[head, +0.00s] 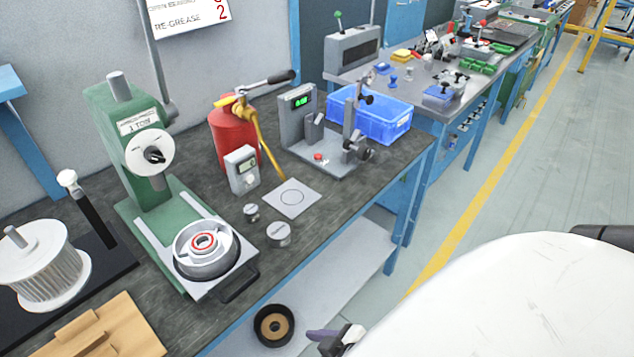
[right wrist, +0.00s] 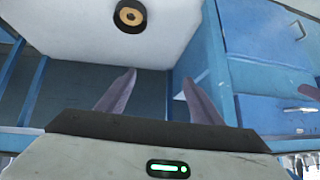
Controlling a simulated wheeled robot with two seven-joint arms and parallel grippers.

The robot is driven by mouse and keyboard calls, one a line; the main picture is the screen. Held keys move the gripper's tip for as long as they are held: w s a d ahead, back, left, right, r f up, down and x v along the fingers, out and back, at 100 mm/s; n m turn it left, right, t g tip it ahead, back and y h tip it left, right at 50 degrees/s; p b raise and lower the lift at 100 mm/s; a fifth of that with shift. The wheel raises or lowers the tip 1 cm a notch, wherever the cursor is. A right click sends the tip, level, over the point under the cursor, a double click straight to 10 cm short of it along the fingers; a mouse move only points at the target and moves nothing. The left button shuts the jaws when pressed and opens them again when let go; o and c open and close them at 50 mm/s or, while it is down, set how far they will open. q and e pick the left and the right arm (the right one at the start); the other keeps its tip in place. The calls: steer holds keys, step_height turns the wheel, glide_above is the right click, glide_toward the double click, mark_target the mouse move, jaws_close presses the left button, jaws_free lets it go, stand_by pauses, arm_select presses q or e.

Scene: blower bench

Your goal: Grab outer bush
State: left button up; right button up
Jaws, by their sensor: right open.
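A black ring with a tan core (head: 274,325), which looks like the outer bush, lies on the pale lower shelf (head: 335,270) under the bench. It also shows at the top of the right wrist view (right wrist: 117,16), with a dark hole in its middle. My right gripper (head: 320,336) is just right of the ring in the head view, partly cut off by the lower edge. In the right wrist view its two fingers (right wrist: 158,80) are spread, with nothing between them, and the ring is beyond their tips. My left gripper is not in view.
Blue bench legs (head: 412,190) stand right of the shelf. Shelf around the ring is clear.

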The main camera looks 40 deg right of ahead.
mark_target(283, 232)
steer(key=w+d+r+n+t+y+b, duration=0.15)
steer(key=w+d+r, duration=0.35)
steer(key=r, duration=0.5)
steer(key=w+d+r+n+t+y+b, duration=0.1)
steer(key=w+d+r+t+b, duration=0.15)
steer(key=d+r, duration=0.6)
steer(key=w, duration=0.1)
steer(key=w+a, duration=0.1)
steer(key=w+p, duration=0.1)
steer(key=w, duration=0.1)
steer(key=shift+a, duration=0.25)
steer(key=shift+w+a+f, duration=0.15)
steer(key=shift+w+f, duration=0.1)
steer(key=shift+w, duration=0.25)
steer(key=x, duration=0.5)
steer(key=shift+s+f, duration=0.1)
steer(key=shift+f, duration=0.1)
steer(key=shift+r, duration=0.1)
steer(key=c, duration=1.3)
